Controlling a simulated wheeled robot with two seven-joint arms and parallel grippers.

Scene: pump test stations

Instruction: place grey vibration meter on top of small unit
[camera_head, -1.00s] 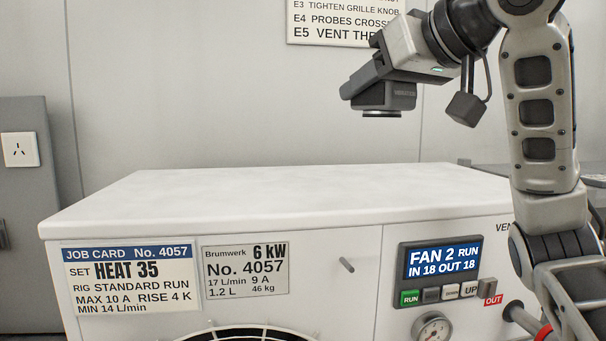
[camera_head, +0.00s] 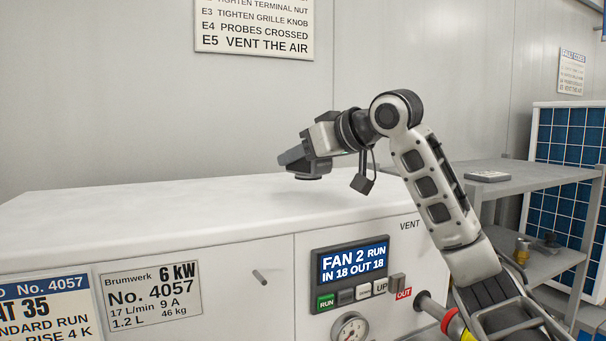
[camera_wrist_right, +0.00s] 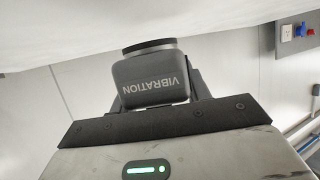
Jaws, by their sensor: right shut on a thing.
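The grey vibration meter (camera_head: 318,168) is a small dark block with a round foot underneath. My right gripper (camera_head: 297,157) is shut on it and holds it upright, foot down, at the white top of the unit (camera_head: 150,215). In the right wrist view the meter (camera_wrist_right: 150,75) shows its VIBRATION label upside down between the fingers, with its round foot close to the white surface. I cannot tell whether the foot touches the top. The unit's front carries a FAN 2 display (camera_head: 353,262). My left gripper is not in view.
The unit's top is otherwise clear. A peg (camera_head: 260,276), a gauge (camera_head: 350,328) and a pipe stub (camera_head: 430,302) stick out of its front. At the right stands a grey shelf (camera_head: 530,175) with a flat grey object (camera_head: 488,176) on it. A wall sign (camera_head: 254,30) hangs behind.

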